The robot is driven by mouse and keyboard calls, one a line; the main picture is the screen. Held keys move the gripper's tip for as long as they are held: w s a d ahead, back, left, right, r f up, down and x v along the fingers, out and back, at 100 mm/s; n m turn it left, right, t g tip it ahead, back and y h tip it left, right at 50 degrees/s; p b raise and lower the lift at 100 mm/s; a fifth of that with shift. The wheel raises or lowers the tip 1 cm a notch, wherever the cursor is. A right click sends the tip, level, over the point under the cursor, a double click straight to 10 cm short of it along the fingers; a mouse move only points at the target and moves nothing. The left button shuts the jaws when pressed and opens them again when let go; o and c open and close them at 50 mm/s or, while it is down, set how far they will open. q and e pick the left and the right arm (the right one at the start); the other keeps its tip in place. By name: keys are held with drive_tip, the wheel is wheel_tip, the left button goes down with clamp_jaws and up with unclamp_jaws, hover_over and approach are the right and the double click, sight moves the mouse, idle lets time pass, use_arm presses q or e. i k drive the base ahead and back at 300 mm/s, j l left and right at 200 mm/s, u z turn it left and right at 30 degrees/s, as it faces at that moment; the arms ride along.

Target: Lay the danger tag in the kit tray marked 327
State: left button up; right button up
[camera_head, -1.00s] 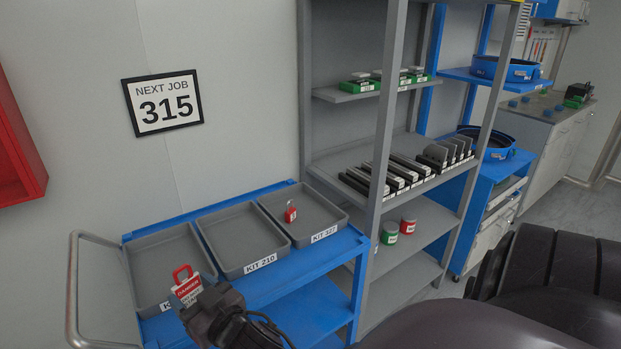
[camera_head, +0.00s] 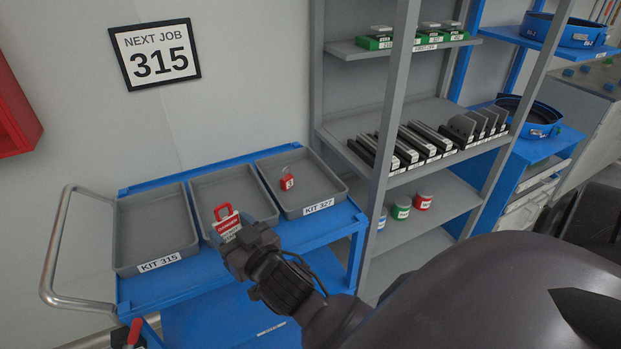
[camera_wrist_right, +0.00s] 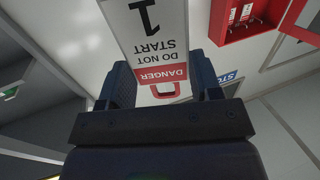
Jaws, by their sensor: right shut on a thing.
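My right gripper (camera_head: 243,247) is shut on the danger tag (camera_head: 228,225), a red and white card with a red loop at its top. The tag is held up over the front of the middle tray (camera_head: 195,206), whose label is hidden behind it and the gripper. In the right wrist view the tag (camera_wrist_right: 157,45) stands between the fingers (camera_wrist_right: 163,85) and reads "DANGER DO NOT START 1". The kit tray marked 327 (camera_head: 325,204) is just right of the gripper, with a red padlock (camera_head: 287,183) in it. My left gripper is not in view.
The tray marked KIT 315 (camera_head: 125,225) is empty at the left of the blue cart (camera_head: 190,278). A grey shelf rack (camera_head: 388,130) stands right of the cart. A red object (camera_head: 135,331) shows at the bottom edge. A wall sign (camera_head: 156,55) reads NEXT JOB 315.

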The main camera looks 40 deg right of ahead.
sight(304, 181)
drive_tip(key=l, duration=0.75)
drive_tip(key=i+l, duration=0.1)
drive_tip(key=l, duration=0.3)
drive_tip(key=i+l, duration=0.1)
drive_tip(key=l, duration=0.25)
drive_tip(key=i+l, duration=0.1)
drive_tip(key=l, duration=0.3)
